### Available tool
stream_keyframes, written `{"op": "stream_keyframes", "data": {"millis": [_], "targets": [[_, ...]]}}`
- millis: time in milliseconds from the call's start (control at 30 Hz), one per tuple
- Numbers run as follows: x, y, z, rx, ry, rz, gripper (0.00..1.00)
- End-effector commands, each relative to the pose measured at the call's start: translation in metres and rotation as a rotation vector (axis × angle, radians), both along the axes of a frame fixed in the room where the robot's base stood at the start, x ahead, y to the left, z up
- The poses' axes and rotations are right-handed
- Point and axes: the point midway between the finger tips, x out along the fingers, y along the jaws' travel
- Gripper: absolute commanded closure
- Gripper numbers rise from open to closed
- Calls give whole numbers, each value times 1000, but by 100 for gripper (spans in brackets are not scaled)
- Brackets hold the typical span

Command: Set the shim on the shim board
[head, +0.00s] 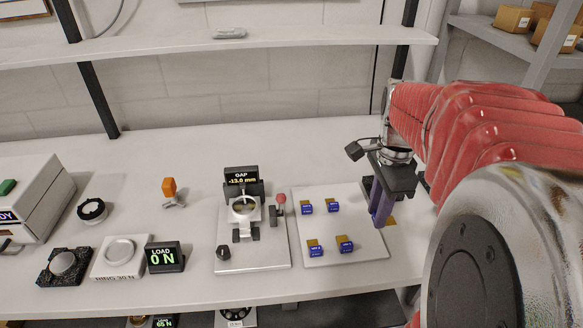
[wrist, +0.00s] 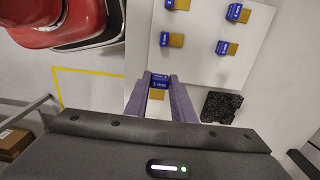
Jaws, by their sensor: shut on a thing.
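My gripper (head: 380,222) has purple fingers that point down over the right part of the white shim board (head: 300,225). In the wrist view my gripper (wrist: 160,84) is shut on a shim (wrist: 159,78), a small blue block with a pale label and a yellow-brown leaf. In the head view the fingers hide most of the held shim. In the wrist view it appears near a corner of the board (wrist: 200,70); I cannot tell whether it touches the board. Several other shims, such as one at the front (head: 345,246), lie on the board left of my gripper.
A gap fixture (head: 250,258) with a display reading -13.0 mm stands left of the board. A load display (head: 164,257) reads 0 N. An orange-topped stand (head: 169,188) is further back. A dark rough block (wrist: 220,106) shows beside the fingers in the wrist view. The bench behind the board is clear.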

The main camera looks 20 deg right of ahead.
Motion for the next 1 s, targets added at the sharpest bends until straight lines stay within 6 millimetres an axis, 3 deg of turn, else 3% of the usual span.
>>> {"op": "stream_keyframes", "data": {"millis": [167,567,1000], "targets": [[1,2,-5,2,2,6,98],[2,2,-60,2,2,10,98],[2,3,-68,2,2,11,98]]}}
